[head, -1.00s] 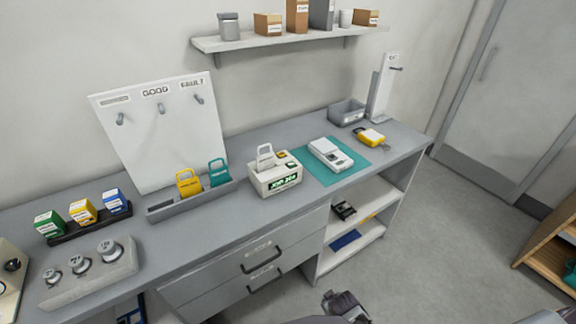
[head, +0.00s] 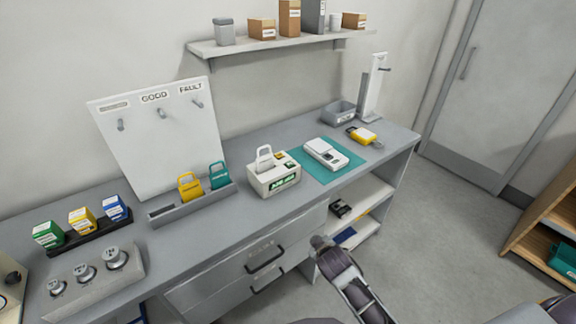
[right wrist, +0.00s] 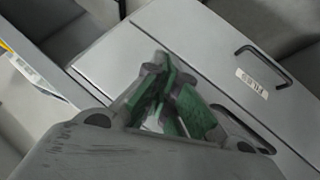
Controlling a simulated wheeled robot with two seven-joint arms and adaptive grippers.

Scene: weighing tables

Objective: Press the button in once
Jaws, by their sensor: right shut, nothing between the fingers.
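A white box-shaped device (head: 262,185) with a lit green display (head: 284,181) stands on the bench. A pale tag with a loop handle (head: 264,157) stands up in its top. Small yellow and dark parts (head: 284,160) show on its top right; I cannot tell which one is the button. My right gripper (head: 319,241) is in front of the drawers, below the bench top and apart from the device. In the right wrist view its green-padded fingers (right wrist: 166,85) are closed and empty, with drawer fronts beyond. My left gripper is not in view.
A white handheld instrument (head: 325,153) lies on a teal mat (head: 350,158) right of the device. A grey rack (head: 165,215) with yellow and teal tags stands to its left. The bench's front edge and drawer handles (head: 266,262) are near my right gripper.

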